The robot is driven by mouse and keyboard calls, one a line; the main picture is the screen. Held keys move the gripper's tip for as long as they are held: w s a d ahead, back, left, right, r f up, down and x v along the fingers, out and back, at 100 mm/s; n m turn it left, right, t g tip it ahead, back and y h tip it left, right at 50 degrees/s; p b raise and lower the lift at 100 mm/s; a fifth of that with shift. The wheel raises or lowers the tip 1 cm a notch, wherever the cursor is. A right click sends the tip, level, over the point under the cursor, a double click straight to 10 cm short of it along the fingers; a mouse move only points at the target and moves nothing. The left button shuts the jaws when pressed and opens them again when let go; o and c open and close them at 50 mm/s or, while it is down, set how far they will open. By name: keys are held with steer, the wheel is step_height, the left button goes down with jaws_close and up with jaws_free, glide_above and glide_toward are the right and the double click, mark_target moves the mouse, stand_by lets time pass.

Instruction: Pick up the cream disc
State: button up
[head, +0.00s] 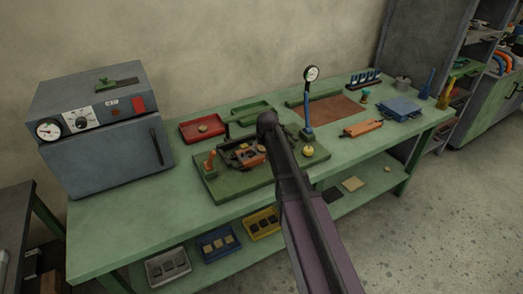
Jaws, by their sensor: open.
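I cannot tell for sure which thing is the cream disc. A small tan round piece (203,128) lies in the red tray (186,137) at the back left of the green bench. A small pale yellow round piece (308,151) sits on the green board, right of my arm. My gripper (243,157) is open, over the left part of the green board (233,187), apart from both round pieces. Orange and dark parts show around its fingers, and I cannot tell what they belong to. My arm hides the middle of the board.
A dial gauge on a blue post (308,115) stands upright right of my arm. An orange-handled piece (211,160) stands left of my gripper. A grey oven (105,135) fills the bench's left end. An orange tool (362,128) and blue block (399,108) lie right. The bench's front left is clear.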

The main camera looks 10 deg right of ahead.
mark_target(263, 149)
steer(key=c, duration=1.1)
steer(key=shift+o, duration=0.2)
steer(key=shift+r, duration=0.15)
step_height(263, 149, up, 4)
steer(key=p, duration=0.4)
steer(key=shift+f, duration=0.2)
steer(key=s+d, duration=0.2)
steer(key=s, duration=0.5)
steer(key=s+d+r+p, duration=0.1)
steer(key=s+d, duration=0.2)
steer(key=s, duration=0.5)
steer(key=shift+s, duration=0.1)
